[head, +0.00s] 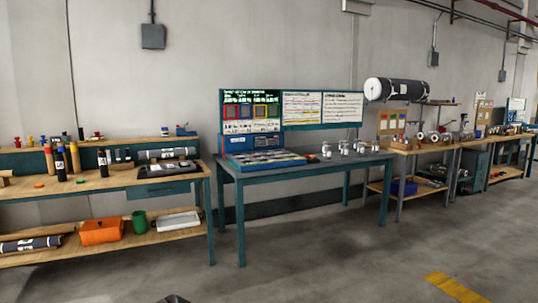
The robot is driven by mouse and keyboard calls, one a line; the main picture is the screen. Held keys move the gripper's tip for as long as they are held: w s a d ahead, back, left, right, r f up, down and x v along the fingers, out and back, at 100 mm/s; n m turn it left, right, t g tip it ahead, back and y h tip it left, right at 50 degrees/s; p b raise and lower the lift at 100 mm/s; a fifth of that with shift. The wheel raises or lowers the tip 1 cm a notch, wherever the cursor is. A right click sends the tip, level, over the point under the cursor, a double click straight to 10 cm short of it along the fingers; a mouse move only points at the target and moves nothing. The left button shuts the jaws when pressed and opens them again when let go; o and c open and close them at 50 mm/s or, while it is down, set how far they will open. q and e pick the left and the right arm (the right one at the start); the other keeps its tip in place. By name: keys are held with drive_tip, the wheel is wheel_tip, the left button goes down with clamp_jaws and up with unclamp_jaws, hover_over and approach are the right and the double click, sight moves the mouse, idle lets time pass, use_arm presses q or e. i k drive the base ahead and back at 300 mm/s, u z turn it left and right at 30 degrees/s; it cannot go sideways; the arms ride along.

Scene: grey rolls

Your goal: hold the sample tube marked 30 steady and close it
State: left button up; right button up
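Several upright tubes stand on the left bench. A dark tube with a pale label (103,164) stands near the middle of that bench. Another dark tube (61,166) stands farther left between two tan tubes, the left one (48,158) and the right one (75,158). The label marks are too small to read, so I cannot tell which tube is marked 30. Neither gripper shows.
The left bench (190,174) has a lower shelf with an orange bin (101,231), a green cup (139,222) and a white tray (178,221). A teal table (305,171) with small white containers (350,147) stands in the middle. The grey floor (330,262) in front is clear.

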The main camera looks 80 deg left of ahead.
sight(102, 154)
drive_tip(key=u, duration=3.7)
